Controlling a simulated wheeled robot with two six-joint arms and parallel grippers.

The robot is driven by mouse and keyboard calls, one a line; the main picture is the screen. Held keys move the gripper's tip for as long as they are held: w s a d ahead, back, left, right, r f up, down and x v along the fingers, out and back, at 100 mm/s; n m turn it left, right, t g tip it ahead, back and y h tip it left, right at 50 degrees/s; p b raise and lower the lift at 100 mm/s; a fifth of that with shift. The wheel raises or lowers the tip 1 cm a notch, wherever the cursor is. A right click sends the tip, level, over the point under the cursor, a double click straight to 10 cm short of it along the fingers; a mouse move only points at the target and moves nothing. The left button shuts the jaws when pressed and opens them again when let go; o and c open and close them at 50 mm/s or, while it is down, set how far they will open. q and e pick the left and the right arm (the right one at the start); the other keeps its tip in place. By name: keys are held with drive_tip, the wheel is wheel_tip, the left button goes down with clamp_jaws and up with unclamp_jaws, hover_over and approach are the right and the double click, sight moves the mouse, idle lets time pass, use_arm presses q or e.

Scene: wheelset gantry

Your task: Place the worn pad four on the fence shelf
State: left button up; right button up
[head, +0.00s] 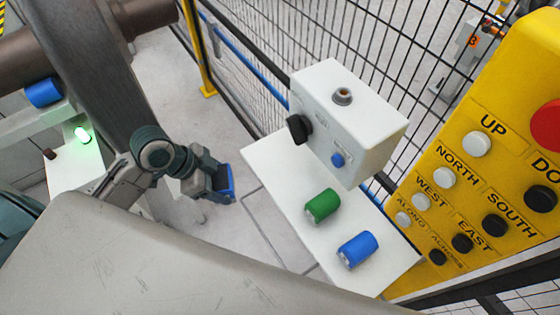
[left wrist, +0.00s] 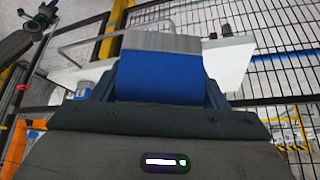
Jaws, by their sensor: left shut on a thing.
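My left gripper (head: 224,184) is shut on a blue pad (head: 231,183), left of the fence shelf and apart from it in the head view. The left wrist view shows the pad (left wrist: 160,76) between the fingers, with a grey block-like part at its far end. No number on the pad is readable. The fence shelf (head: 290,217) is a white board beside the mesh fence. It bears a green cylinder (head: 322,205) and a blue cylinder (head: 357,249) on its nearer half. The shelf (left wrist: 232,62) shows behind the pad in the left wrist view. My right gripper is not in view.
A white box (head: 348,120) with a black knob stands over the shelf's far part. A yellow control panel (head: 480,180) is at the right. The mesh fence (head: 270,60) runs behind. A large dark wheel (head: 90,70) and a green-lit white surface (head: 75,165) are at the left.

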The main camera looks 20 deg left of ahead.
use_arm(q)
drive_tip(key=w+d+p, duration=0.1)
drive_tip(key=w+d, duration=0.2)
drive_tip(key=w, duration=0.1)
drive_tip(key=w+d+f+p, duration=0.1)
drive_tip(key=w+d+p, duration=0.1)
drive_tip(key=w+d, duration=0.2)
drive_tip(key=w+d+f+p, duration=0.1)
drive_tip(key=w+d+p, duration=0.1)
drive_tip(key=w, duration=0.4)
drive_tip(key=shift+d, duration=0.9)
drive_tip(key=shift+s+a+f, duration=0.15)
drive_tip(key=shift+f, duration=0.55)
wheel_tip(320, 180, down, 2)
drive_tip(key=shift+f+p, duration=0.2)
drive_tip(key=shift+p, duration=0.55)
drive_tip(key=shift+f+p, duration=0.25)
drive_tip(key=shift+p, duration=0.1)
drive_tip(key=shift+w+d+f, duration=0.2)
drive_tip(key=shift+w+f, duration=0.05)
drive_tip(key=shift+f, duration=0.25)
drive_tip(key=o, duration=1.3)
